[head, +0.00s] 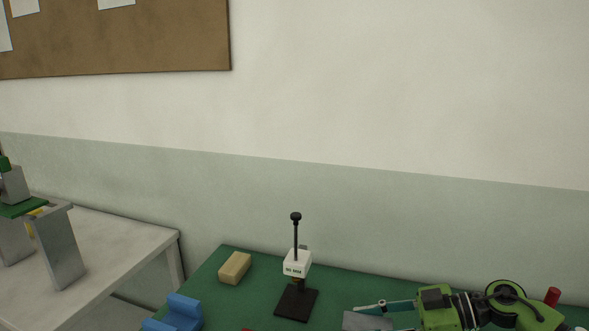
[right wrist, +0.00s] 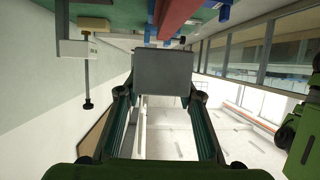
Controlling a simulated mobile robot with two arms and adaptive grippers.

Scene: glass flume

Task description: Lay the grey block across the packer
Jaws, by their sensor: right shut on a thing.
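My right gripper (head: 362,307) is at the lower right of the head view, shut on the grey block (head: 366,321). In the right wrist view the grey block (right wrist: 163,72) is held between the two fingertips (right wrist: 160,94), with a flat face toward the camera. A small tan block (head: 235,268) lies on the green table top, left of the black stand and apart from the gripper; it may be the packer, but I cannot tell for certain. My left gripper is not in view.
A black stand (head: 297,304) with a rod and white labelled box (head: 297,262) rises between the tan block and my right gripper. Blue supports (head: 182,309) stand at the front left. A red bar (right wrist: 178,14) shows in the wrist view. A grey table (head: 110,245) stands left.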

